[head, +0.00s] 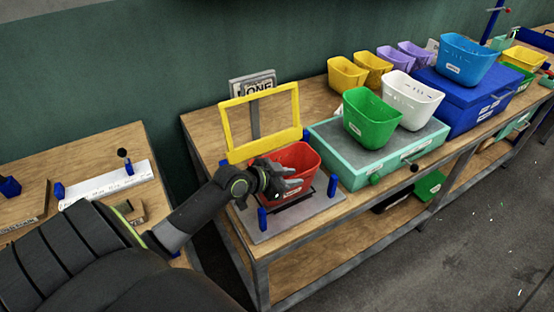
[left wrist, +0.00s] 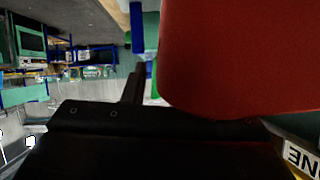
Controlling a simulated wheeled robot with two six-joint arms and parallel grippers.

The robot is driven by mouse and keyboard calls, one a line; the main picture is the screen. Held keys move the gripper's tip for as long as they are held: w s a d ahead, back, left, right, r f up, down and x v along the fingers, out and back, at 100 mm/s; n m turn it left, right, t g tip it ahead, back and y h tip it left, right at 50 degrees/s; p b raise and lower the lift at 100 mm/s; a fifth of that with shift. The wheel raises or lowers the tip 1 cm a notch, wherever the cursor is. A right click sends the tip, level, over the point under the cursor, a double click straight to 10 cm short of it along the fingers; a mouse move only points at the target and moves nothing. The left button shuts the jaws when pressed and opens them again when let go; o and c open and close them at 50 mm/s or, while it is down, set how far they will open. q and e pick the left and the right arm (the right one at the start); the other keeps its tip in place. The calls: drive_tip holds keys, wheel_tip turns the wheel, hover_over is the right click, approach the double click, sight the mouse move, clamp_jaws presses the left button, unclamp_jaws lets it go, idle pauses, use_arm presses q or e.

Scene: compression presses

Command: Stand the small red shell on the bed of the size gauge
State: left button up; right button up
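The small red shell (head: 303,158) is an open tub with a white label, upright over the grey bed (head: 262,232) of a stand with blue posts and a raised yellow frame (head: 228,128), which looks like the size gauge. I cannot tell whether its base touches the bed. My left gripper (head: 287,184) is at the shell's near left side, its fingers against or very close to the wall. In the left wrist view the red shell (left wrist: 240,55) fills the upper right; the grip itself is hidden. My right gripper is not in view.
A green tub (head: 372,120) and a white tub (head: 412,100) stand on a teal case (head: 345,165) to the right. A blue box (head: 470,98) carries a blue tub (head: 467,60). Yellow and purple tubs line the back. Another bench (head: 85,150) stands left, across a gap.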

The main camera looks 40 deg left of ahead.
use_arm(q)
drive_tip(key=v, duration=1.1)
drive_tip(key=shift+s, duration=0.25)
drive_tip(key=shift+s+a, duration=0.1)
